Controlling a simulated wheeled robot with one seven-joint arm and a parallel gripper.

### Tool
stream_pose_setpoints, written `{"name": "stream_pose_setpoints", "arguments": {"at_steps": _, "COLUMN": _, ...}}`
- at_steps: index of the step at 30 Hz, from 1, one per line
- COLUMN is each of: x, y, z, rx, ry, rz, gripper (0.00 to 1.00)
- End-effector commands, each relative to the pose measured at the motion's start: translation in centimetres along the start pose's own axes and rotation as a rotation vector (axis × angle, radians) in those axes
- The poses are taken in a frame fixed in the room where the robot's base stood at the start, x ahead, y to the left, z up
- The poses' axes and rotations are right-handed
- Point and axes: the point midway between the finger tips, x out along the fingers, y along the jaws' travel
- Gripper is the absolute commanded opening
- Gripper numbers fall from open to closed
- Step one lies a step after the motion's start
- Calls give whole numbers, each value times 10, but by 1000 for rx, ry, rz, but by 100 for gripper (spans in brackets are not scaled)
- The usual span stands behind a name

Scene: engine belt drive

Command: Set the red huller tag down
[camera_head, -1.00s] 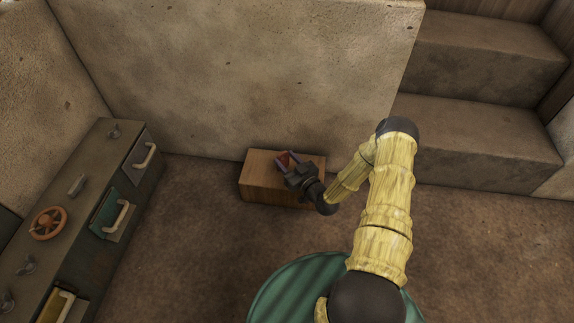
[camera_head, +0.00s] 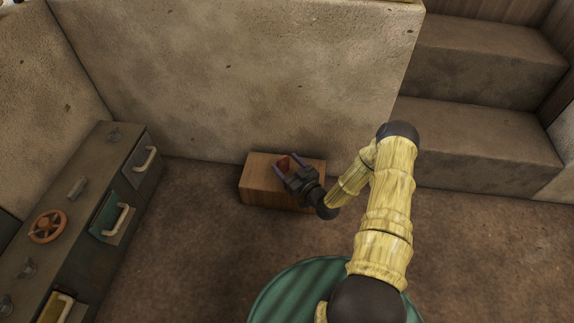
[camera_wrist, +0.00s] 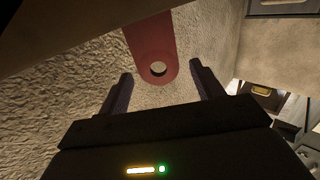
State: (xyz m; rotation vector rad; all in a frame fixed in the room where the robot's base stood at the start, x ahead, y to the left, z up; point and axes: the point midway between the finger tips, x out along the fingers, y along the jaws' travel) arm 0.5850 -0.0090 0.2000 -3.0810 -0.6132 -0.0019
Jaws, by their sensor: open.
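The red huller tag (camera_head: 283,163) is at the top of a wooden box (camera_head: 258,188) by the wall; whether it rests on the box I cannot tell. In the wrist view the tag (camera_wrist: 152,42) is a flat red strip with a rounded end and a round hole. My gripper (camera_head: 289,161) is over the box and open. In the wrist view its two fingers (camera_wrist: 160,75) stand apart, one on each side of the tag's rounded end, with gaps between.
A dark cabinet with pull handles and an orange handwheel (camera_head: 47,226) stands at left. Stone steps (camera_head: 485,135) rise at right. The wall (camera_head: 230,75) is close behind the box. A green round surface (camera_head: 290,293) is at the bottom. Brown floor is clear between cabinet and box.

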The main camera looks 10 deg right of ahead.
Motion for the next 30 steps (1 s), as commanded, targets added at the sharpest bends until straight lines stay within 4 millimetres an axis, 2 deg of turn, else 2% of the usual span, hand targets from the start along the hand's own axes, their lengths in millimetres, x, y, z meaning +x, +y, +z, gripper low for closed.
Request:
{"name": "stream_pose_setpoints", "arguments": {"at_steps": 18, "x": -106, "y": -1, "z": -2, "rx": 2, "ry": -3, "rz": 0, "gripper": 66}}
{"name": "stream_pose_setpoints", "arguments": {"at_steps": 22, "x": -116, "y": -1, "z": -1, "rx": 2, "ry": -2, "rz": -2, "gripper": 66}}
{"name": "stream_pose_setpoints", "arguments": {"at_steps": 30, "x": -117, "y": -2, "z": 0, "rx": 1, "ry": -1, "rz": -2, "gripper": 66}}
